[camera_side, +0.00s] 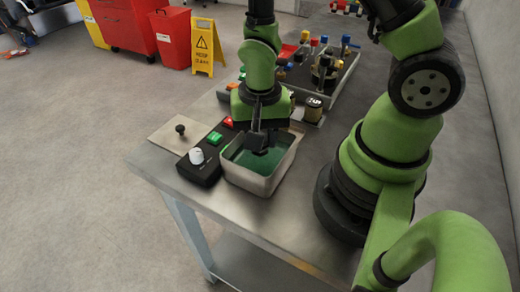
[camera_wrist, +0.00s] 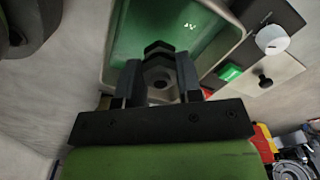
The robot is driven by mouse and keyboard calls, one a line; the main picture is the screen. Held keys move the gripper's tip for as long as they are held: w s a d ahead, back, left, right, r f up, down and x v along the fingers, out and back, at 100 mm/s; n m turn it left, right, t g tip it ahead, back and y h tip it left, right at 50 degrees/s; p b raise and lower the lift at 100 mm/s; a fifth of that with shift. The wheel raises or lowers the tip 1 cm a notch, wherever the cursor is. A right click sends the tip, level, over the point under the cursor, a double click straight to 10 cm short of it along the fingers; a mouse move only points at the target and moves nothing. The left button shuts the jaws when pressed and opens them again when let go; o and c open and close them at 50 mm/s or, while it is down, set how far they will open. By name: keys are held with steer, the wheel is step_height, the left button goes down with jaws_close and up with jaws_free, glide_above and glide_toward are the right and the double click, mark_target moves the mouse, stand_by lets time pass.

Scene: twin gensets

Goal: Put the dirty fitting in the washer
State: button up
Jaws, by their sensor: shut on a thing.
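The washer is a light metal basin (camera_side: 247,183) with green liquid in it, and it also shows in the wrist view (camera_wrist: 112,50). My gripper (camera_side: 262,147) points down over the basin. In the wrist view, my gripper (camera_wrist: 158,85) is shut on a dark hex-shaped fitting (camera_wrist: 159,52), seen against the green liquid. Whether the fitting touches the liquid I cannot tell.
A black control box with a white knob (camera_side: 196,156) and a green button (camera_side: 215,138) stands left of the basin. A plate with a black knob (camera_side: 181,130) lies beyond it. A tray (camera_side: 345,78) of colourful fittings and a labelled jar (camera_side: 314,106) stand behind.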

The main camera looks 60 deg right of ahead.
steer(key=shift+f, duration=1.95)
steer(key=shift+f, duration=0.1)
steer(key=o, duration=1)
step_height(320, 180, up, 12)
steer(key=shift+r, duration=0.1)
steer(key=s+r+n+t, duration=0.2)
steer(key=r, duration=0.3)
steer(key=s+r+n+t+y, duration=0.1)
steer(key=s+r+n+t, duration=0.1)
steer(key=r, duration=0.3)
steer(key=s+a+r+n+t+y, duration=0.1)
steer(key=s+r+n+t, duration=0.1)
steer(key=r, duration=0.4)
steer(key=shift+s+n+t, duration=0.3)
steer(key=shift+n+t, duration=0.1)
steer(key=shift+t, duration=0.2)
